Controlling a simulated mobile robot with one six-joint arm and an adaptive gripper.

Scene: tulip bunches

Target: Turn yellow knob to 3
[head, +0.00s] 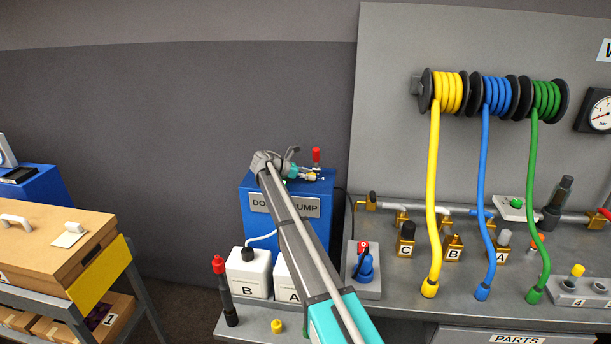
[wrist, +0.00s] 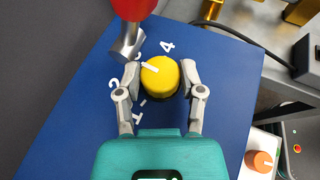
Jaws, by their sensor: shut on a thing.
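The yellow knob (wrist: 160,78) sits on the blue top face of the pump (wrist: 75,125) in the wrist view. My gripper (wrist: 161,80) has one finger on each side of the knob and is shut on it. The knob's white pointer line aims up and left. White numerals 2 (wrist: 114,84) and 4 (wrist: 167,46) show around it; a numeral between them, near the pointer, is mostly hidden by my left finger. In the head view my gripper (head: 303,174) is at the top of the blue pump (head: 318,235); the knob is not clear there.
A red-topped metal part (wrist: 130,35) stands just beyond the knob, close to my left finger. An orange knob (wrist: 262,161) lies lower right, apart. In the head view, white containers (head: 249,272) stand before the pump, and yellow, blue and green hoses (head: 433,200) hang to the right.

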